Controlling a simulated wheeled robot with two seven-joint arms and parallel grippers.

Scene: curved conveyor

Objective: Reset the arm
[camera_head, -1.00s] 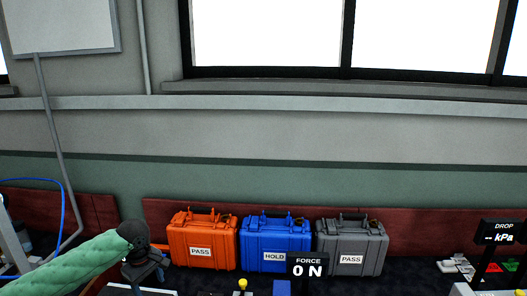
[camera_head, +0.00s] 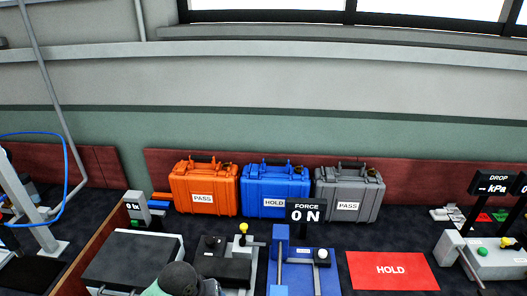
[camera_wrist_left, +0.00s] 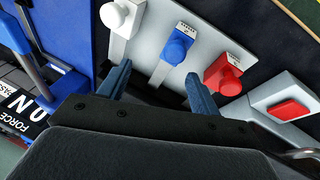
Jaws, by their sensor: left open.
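My left arm (camera_head: 178,281) shows at the bottom edge of the head view, only as a dark joint with a bit of green sleeve; its gripper is out of that view. In the left wrist view my left gripper (camera_wrist_left: 160,82) is open, with its two blue-grey fingers spread and nothing between them. Beyond the fingers is a light panel with a white knob (camera_wrist_left: 114,14), a blue knob (camera_wrist_left: 177,46) and a red knob (camera_wrist_left: 222,76). I cannot tell whether the fingers touch the panel. My right gripper is in neither view.
Orange (camera_head: 203,187), blue (camera_head: 276,190) and grey (camera_head: 347,192) cases stand along the back. In front are a scale (camera_head: 133,257), a lever fixture (camera_head: 222,267), a blue force stand (camera_head: 303,272) and a red HOLD mat (camera_head: 392,271). A red button (camera_wrist_left: 288,109) shows in the wrist view.

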